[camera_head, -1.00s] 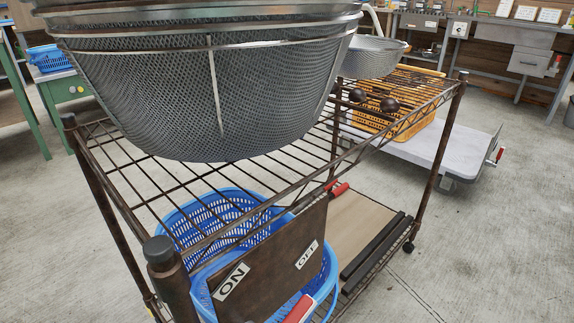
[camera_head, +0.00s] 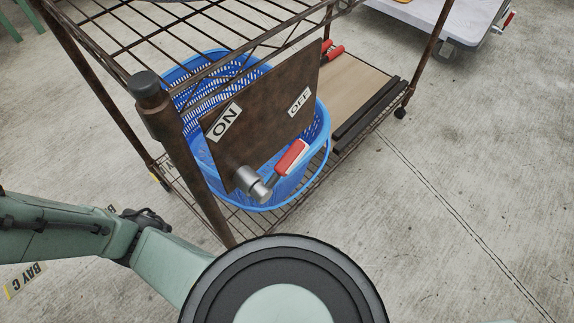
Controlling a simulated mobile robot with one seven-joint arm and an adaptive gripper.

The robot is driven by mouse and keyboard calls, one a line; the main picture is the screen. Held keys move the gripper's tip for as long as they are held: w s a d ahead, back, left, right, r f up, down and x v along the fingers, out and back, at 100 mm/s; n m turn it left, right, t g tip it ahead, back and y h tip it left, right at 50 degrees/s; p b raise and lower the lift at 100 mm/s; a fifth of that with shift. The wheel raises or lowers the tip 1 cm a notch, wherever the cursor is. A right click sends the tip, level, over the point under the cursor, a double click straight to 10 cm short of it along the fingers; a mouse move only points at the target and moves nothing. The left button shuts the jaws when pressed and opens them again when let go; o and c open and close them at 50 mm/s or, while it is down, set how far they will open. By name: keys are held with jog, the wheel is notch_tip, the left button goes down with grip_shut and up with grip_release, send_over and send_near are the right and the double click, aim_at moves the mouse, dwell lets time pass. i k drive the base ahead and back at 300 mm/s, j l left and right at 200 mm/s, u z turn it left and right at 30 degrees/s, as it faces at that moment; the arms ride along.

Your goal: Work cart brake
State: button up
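The brake lever (camera_head: 289,159) has a red grip and a silver pivot (camera_head: 250,184) on the lower part of a brown plate (camera_head: 262,120). The plate is fixed at the cart's near post. It carries an "ON" label (camera_head: 224,121) at the left and an "OFF" label (camera_head: 299,101) at the right. The red grip points up and right from the pivot, towards the OFF side. The wire cart (camera_head: 197,185) stands on casters. My green arm shows at the lower left and bottom; no gripper fingers can be made out.
A blue basket (camera_head: 322,128) sits on the lower shelf behind the plate. A wooden board (camera_head: 346,88) and dark bars lie to its right. A grey platform trolley (camera_head: 440,15) stands at the upper right. The concrete floor at the right is clear.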

aim_at(262, 192)
jog(key=k+l+z, duration=0.25)
jog(key=k+l, duration=0.75)
jog(key=k, duration=0.1)
